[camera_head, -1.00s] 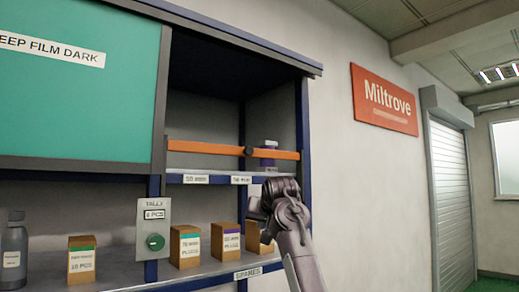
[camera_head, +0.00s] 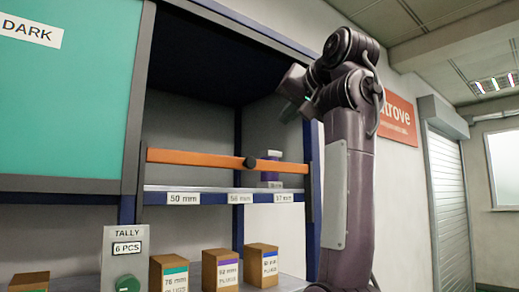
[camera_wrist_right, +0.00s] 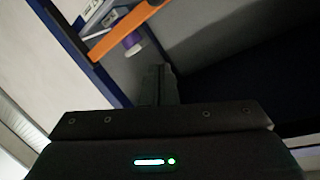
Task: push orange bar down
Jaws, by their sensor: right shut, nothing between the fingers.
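My left gripper is not in view.
A shelf edge with size labels (camera_head: 183,198) lies under the bar. Below stand several cardboard boxes (camera_head: 220,270) and a tally sign (camera_head: 127,247) with a green button. A teal panel (camera_head: 65,95) covers the left side. The bay above the bar is empty.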

